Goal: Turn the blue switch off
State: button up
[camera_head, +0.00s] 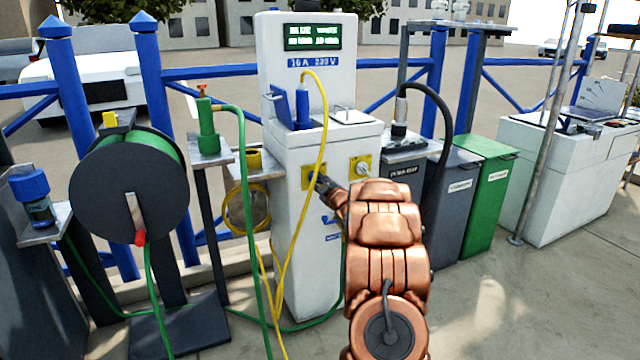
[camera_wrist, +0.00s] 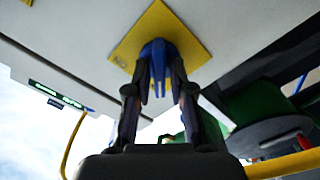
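The blue switch (camera_wrist: 157,52) sits on a square yellow plate (camera_wrist: 122,52) on the white pedestal; its pointed handle shows in the wrist view. My gripper (camera_wrist: 158,72) reaches up to it, with one finger on each side. The fingertips are closed in against the switch, which fills the gap between them. In the head view my gripper (camera_head: 322,184) is at the left yellow plate (camera_head: 306,171), and it hides the switch there. A second yellow plate (camera_head: 359,159) with a pale knob (camera_head: 363,169) is to the right.
The white pedestal (camera_head: 300,235) has a display (camera_head: 312,37) and a yellow cable (camera_head: 325,110) hanging down its front, left of my gripper. A hose reel (camera_head: 100,185) and green hose stand left. Grey and green bins (camera_head: 490,200) stand right. Open paving lies front right.

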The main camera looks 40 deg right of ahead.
jog(key=shift+o, duration=0.9)
jog(key=v, duration=1.2)
